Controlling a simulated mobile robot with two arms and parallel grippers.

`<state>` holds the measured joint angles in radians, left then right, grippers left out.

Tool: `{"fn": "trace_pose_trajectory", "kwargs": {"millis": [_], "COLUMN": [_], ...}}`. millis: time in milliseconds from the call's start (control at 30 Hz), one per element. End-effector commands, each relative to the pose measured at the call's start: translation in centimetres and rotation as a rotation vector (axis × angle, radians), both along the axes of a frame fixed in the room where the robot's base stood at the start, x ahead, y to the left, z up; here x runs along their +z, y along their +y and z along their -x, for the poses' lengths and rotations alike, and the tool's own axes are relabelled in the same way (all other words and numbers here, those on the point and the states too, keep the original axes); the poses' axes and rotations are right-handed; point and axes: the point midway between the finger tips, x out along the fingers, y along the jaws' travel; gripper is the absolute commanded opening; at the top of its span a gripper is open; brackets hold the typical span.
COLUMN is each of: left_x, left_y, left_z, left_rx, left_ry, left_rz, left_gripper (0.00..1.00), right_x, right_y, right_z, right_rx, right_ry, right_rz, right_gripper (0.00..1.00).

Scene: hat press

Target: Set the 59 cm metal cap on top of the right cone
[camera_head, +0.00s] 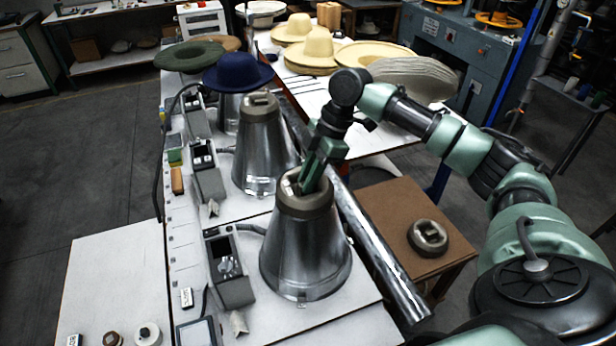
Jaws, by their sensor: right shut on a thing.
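My right gripper (310,180) reaches down from the upper right and is shut on a brownish-grey metal cap (304,204). This cap is at the top of the nearest shiny metal cone (300,258) and appears to rest on it; I cannot tell whether a small gap remains. The fingers hide part of the cap's top. A similar cap (429,238) lies on the brown side table at the right. Another cap (259,104) sits on the cone behind (262,150). No size marking is readable on any cap. My left gripper is not in view.
A blue hat (238,72) covers a farther cone. Control boxes (231,268) stand left of the cones on the white bench. A metal rail (372,245) runs along the right side. The brown side table (385,207) has free room. Pale hats (318,48) lie farther back.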

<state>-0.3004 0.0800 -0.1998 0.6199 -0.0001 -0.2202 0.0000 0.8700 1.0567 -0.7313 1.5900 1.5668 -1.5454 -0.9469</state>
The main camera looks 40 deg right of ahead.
Motion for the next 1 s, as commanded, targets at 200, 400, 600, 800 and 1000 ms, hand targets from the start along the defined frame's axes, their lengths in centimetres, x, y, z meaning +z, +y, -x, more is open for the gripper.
{"fn": "trace_pose_trajectory", "kwargs": {"millis": [200,400,600,800,1000], "left_x": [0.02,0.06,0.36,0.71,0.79], "left_y": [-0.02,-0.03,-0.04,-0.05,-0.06], "left_z": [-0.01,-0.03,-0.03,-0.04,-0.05], "left_rx": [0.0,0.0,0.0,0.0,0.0], "left_ry": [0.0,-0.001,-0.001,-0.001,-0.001], "left_rz": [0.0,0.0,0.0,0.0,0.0], "left_gripper": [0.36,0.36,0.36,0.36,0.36], "right_x": [0.27,0.28,0.25,0.13,-0.03], "right_y": [0.05,0.04,0.05,0.05,0.03], "right_z": [-0.12,-0.12,-0.14,-0.16,-0.16], "right_rx": [0.0,-0.001,-0.001,-0.001,-0.001], "right_ry": [-0.006,-0.006,-0.006,-0.006,-0.006], "right_rz": [-0.003,-0.003,-0.004,-0.004,-0.004], "right_gripper": [0.0,0.0,0.0,0.0,0.0]}}
